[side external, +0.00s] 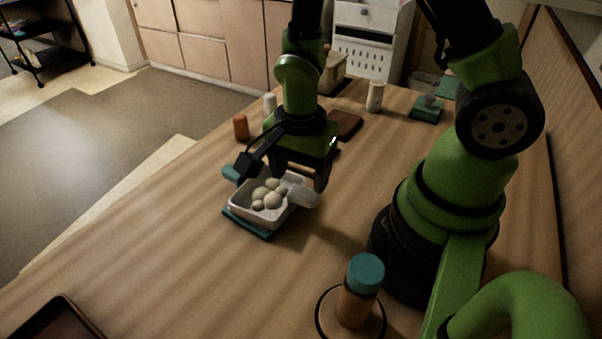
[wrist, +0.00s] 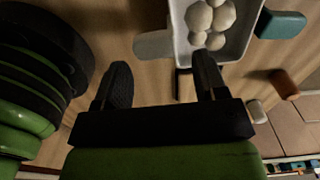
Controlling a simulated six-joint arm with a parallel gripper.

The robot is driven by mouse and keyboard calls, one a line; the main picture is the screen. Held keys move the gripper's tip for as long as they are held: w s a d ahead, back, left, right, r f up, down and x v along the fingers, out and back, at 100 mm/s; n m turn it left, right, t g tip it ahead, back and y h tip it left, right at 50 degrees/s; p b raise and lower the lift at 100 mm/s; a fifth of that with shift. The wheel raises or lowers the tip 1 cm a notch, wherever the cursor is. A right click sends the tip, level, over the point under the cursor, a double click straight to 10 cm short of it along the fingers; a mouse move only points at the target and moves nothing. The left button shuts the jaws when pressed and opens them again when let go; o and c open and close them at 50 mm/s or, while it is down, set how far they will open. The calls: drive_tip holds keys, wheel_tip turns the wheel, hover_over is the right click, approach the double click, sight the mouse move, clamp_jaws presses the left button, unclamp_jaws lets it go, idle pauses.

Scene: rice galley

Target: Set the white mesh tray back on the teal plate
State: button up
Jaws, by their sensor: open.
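The white mesh tray (side external: 250,215) holds several pale round balls (side external: 268,195). It sits over the teal plate (side external: 246,226), whose edge shows along the tray's near side; I cannot tell if it rests fully flat. A pale tab (side external: 303,196) shows at the tray's right side and a teal block (side external: 232,173) at its far left. My gripper (side external: 290,172) is open and empty, above the tray's far right side. In the wrist view the tray (wrist: 240,42) is at the top right, the pale tab (wrist: 153,44) lies ahead of my open fingers (wrist: 162,72), and one fingertip overlaps the tray's edge.
A teal-capped jar (side external: 358,290) stands at the near right inside a dark ring. An orange-brown bottle (side external: 240,127), white bottles (side external: 375,96), a brown block (side external: 346,124) and a teal stand (side external: 427,108) are farther back. A dark tray (side external: 50,325) is near left. The table left of the plate is clear.

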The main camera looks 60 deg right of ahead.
drive_tip(key=shift+w+r, duration=0.15)
drive_tip(key=shift+r, duration=0.6)
drive_tip(key=shift+r, duration=0.1)
drive_tip(key=shift+o, duration=0.2)
drive_tip(key=o, duration=0.5)
drive_tip(key=shift+r, duration=0.1)
wheel_tip(320, 180, up, 10)
idle(0.3)
